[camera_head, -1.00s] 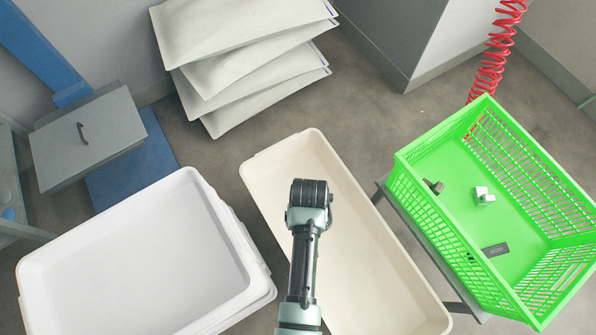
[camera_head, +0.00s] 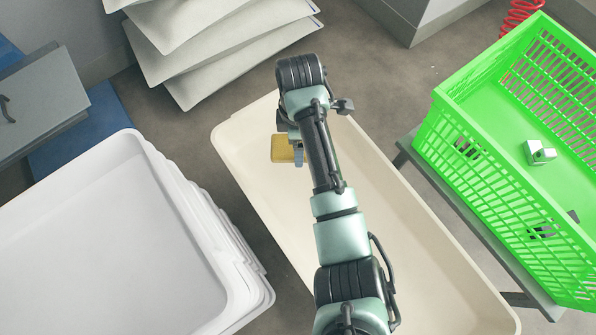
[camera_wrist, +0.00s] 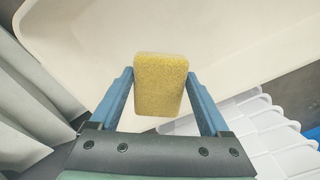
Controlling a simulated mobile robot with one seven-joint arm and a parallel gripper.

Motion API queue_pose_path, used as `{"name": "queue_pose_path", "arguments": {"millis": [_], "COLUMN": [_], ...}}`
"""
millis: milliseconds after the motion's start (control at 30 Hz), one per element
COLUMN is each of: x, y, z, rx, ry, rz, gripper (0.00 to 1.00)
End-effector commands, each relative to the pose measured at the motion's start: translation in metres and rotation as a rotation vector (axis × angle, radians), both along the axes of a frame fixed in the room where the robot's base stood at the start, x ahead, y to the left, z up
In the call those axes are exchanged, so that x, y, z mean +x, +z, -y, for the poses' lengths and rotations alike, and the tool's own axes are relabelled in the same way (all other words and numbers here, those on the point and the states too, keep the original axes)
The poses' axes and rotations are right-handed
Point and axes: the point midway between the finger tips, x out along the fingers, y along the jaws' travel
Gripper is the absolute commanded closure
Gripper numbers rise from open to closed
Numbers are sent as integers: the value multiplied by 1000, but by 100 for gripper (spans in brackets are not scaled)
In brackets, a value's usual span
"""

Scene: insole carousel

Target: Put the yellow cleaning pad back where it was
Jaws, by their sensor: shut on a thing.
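The yellow cleaning pad (camera_wrist: 160,84) is held between the two blue fingers of my gripper (camera_wrist: 161,90) in the wrist view. In the head view the pad (camera_head: 282,149) shows at the left of my wrist, with part of my gripper (camera_head: 297,150) beside it. The pad is over the far left part of the long cream tray (camera_head: 240,130). How high it is above the tray floor I cannot tell. My arm hides the middle of the tray.
A stack of white trays (camera_head: 60,240) stands at the left. A green crate (camera_head: 500,175) with small metal parts (camera_head: 540,152) stands on a grey stand at the right. Pale sacks (camera_head: 215,45) are piled behind. The visible cream tray floor looks empty.

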Motion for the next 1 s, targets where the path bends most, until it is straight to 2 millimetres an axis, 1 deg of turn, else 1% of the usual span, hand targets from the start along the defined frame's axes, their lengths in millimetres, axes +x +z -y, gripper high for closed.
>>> {"name": "queue_pose_path", "arguments": {"millis": [33, 100, 300, 433, 567, 633, 733, 833, 900, 1000], "x": [5, 9, 17, 20, 21, 21, 20, 20, 20, 20], "y": [-23, -33, -56, -62, -65, -70, -85, -104, -112, -120], "z": [2, 4, 9, 11, 12, 12, 12, 12, 12, 12], "rx": [-3, -3, -2, -1, 0, 1, 1, 1, 1, 0], "ry": [72, 179, 447, 558, 614, 625, 628, 627, 626, 627], "rz": [3, 3, 2, 0, 0, -1, -2, -3, -1, -1], "gripper": [64, 64, 64, 64, 64, 64, 64, 64, 64, 64]}}
